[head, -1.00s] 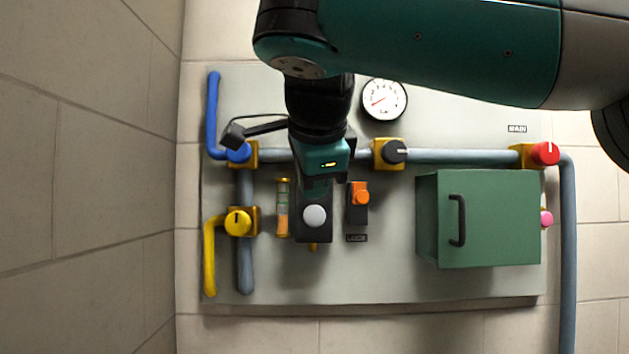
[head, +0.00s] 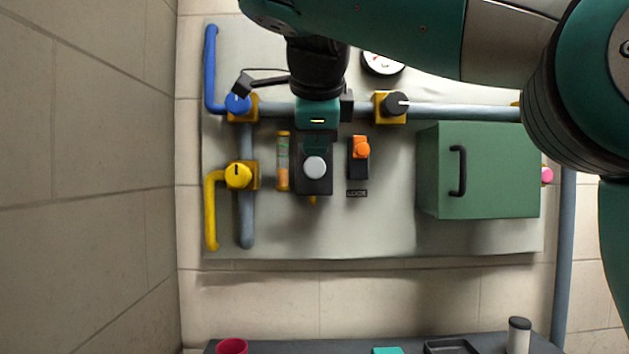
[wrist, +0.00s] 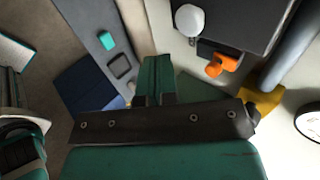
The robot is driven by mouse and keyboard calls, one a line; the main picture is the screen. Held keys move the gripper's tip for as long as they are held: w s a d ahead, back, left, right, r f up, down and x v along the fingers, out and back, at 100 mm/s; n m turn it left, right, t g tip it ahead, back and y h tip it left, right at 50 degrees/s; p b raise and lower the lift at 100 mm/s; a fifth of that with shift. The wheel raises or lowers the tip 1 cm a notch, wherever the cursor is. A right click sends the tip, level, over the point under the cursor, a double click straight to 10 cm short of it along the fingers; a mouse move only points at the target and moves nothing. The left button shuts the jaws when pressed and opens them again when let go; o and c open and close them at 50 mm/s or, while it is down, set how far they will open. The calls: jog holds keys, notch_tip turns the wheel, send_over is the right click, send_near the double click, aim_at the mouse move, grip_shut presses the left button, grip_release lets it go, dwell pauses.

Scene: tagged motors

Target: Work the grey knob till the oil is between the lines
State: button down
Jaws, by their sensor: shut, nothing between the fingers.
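The light grey round knob (head: 314,167) sits on the front of a dark box on the wall panel; it also shows in the wrist view (wrist: 190,20). Left of the box is the upright sight glass (head: 282,160), with orange oil in it; its lines are too small to read. My gripper (head: 317,142) is in front of the upper part of the dark box, just above the knob in the picture. In the wrist view its teal fingers (wrist: 155,72) are together and empty, apart from the knob.
An orange switch (head: 361,149) is right of the knob. Blue (head: 238,103), yellow (head: 238,176) and black (head: 396,104) valve knobs sit on the pipes. A green box (head: 490,170) with a handle juts out at right. A dark bench (head: 300,347) with small items lies below.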

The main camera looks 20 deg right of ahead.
aim_at(315, 173)
jog(key=w, duration=0.1)
jog(key=w+d+f, duration=0.1)
jog(key=w, duration=0.1)
jog(key=w+f, duration=0.1)
jog(key=w, duration=0.1)
jog(key=shift+d+f, duration=0.2)
jog(key=shift+d, duration=0.2)
jog(key=shift+w+d, duration=0.2)
jog(key=shift+w, duration=0.5)
jog(key=shift+f, duration=0.1)
